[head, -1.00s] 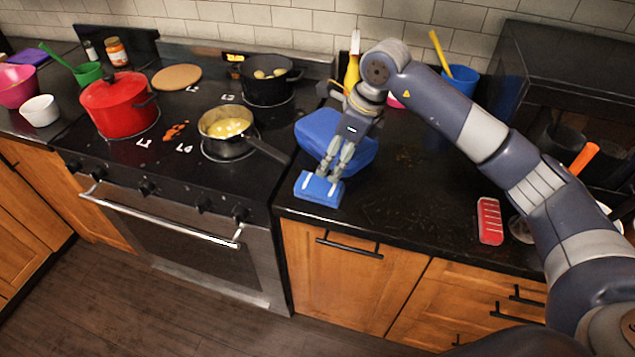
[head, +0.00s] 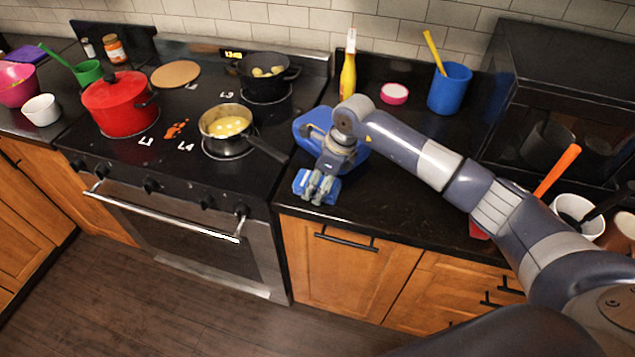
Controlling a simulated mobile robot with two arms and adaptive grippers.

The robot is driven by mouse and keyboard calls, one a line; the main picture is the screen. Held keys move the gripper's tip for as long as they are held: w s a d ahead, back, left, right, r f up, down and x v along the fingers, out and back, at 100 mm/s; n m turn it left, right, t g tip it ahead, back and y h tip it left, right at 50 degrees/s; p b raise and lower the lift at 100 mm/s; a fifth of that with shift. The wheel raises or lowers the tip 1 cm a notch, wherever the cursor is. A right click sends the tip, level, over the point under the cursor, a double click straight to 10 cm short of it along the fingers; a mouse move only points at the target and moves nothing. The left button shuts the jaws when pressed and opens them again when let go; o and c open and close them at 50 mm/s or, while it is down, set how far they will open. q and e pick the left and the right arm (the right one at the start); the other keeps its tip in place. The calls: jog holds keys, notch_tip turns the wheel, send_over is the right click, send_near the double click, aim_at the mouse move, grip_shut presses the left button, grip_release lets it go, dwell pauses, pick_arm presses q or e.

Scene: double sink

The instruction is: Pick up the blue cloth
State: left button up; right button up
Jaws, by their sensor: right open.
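The blue cloth (head: 300,182), small with pale stripes, lies near the front edge of the black counter, just right of the stove. My right gripper (head: 317,193) is open and points down over it, its fingers covering much of the cloth. Whether the fingers touch the cloth cannot be told. My left gripper is out of view.
A larger blue container (head: 312,124) stands right behind the cloth, partly hidden by my wrist. The handle of a pan (head: 226,126) reaches toward the counter from the stove. A yellow bottle (head: 348,75) and a blue cup (head: 449,90) stand farther back. A red item (head: 478,230) shows under my right arm.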

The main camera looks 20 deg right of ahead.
jog(key=c, duration=0.8)
jog(key=shift+r, duration=0.15)
jog(key=shift+r+b, duration=0.25)
jog(key=shift+b, duration=0.1)
notch_tip(320, 180, up, 2)
jog(key=shift+w+r+b, duration=0.1)
jog(key=shift+b, duration=0.7)
jog(key=shift+s+a+r+b, duration=0.35)
jog(key=shift+s+a+b, duration=0.45)
jog(key=shift+s, duration=1.8)
jog(key=shift+s+a+r+b, duration=0.3)
jog(key=shift+s+a+b, duration=0.5)
jog(key=shift+s, duration=1.8)
jog(key=shift+s+a+r+b, duration=0.35)
jog(key=shift+s+a+b, duration=0.4)
jog(key=shift+s, duration=1.85)
